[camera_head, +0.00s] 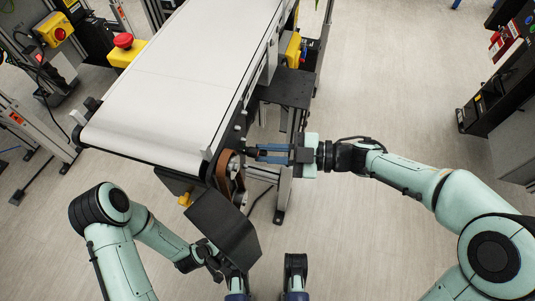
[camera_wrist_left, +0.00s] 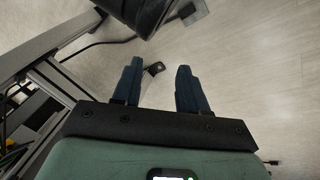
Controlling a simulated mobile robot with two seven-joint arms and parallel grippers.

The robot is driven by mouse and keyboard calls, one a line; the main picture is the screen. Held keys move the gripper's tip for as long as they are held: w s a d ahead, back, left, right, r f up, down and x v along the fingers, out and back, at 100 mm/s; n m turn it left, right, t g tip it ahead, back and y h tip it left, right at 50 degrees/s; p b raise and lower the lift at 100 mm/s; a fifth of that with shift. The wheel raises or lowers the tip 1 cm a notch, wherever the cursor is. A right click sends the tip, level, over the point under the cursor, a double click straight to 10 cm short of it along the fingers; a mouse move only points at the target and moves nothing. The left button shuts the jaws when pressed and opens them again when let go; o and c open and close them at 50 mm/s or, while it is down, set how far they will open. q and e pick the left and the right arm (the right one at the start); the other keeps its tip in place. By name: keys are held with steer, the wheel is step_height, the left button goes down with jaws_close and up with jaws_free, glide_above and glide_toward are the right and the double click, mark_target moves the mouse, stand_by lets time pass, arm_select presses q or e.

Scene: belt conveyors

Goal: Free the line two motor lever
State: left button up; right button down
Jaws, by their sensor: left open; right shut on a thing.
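The white-belted conveyor (camera_head: 175,85) runs from the top to the middle of the head view. At its near right corner a brown drive belt (camera_head: 224,172) shows beside the frame. My right gripper (camera_head: 259,152) reaches in from the right, its blue fingers shut on a small dark part at the conveyor's side. That part seems to be the motor lever, but the fingers hide most of it. My left gripper is open and empty in the left wrist view (camera_wrist_left: 159,65), its two dark blue fingers apart above the floor. In the head view it is low, near the bottom edge.
A dark angled panel (camera_head: 226,226) hangs below the conveyor's near end, above my left gripper. A red emergency button (camera_head: 123,41) on a yellow box stands left of the belt. A black cabinet (camera_head: 500,95) stands far right. The floor on the right is mostly clear.

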mark_target(245, 138)
steer(key=shift+w+r+n, duration=0.15)
steer(key=shift+r+n, duration=0.05)
steer(key=shift+n, duration=0.3)
steer(key=n, duration=0.2)
steer(key=r+n+t+h, duration=0.1)
steer(key=n, duration=0.1)
steer(key=w+r+n, duration=0.1)
steer(key=n, duration=0.1)
steer(key=shift+w+d+r+n+t+b, duration=0.15)
steer(key=shift+d+n+t+b, duration=0.1)
steer(key=shift+n+t+b, duration=0.15)
arm_select(q)
steer(key=shift+g, duration=0.6)
steer(key=shift+s+a+f+b, duration=0.15)
steer(key=shift+s+f+b, duration=0.15)
steer(key=shift+s+f, duration=0.65)
steer(key=shift+s+a+f+b, duration=0.1)
steer(key=shift+s+f+b, duration=0.2)
steer(key=shift+s+f, duration=0.55)
arm_select(e)
steer(key=shift+r+n+t+h, duration=0.2)
steer(key=shift+r+n, duration=0.1)
steer(key=shift+n, duration=0.4)
steer(key=shift+r+n+t+h, duration=0.1)
steer(key=shift+r+n+t, duration=0.15)
steer(key=shift+n, duration=0.45)
arm_select(q)
steer(key=shift+s, duration=0.1)
arm_select(e)
steer(key=shift+r, duration=0.1)
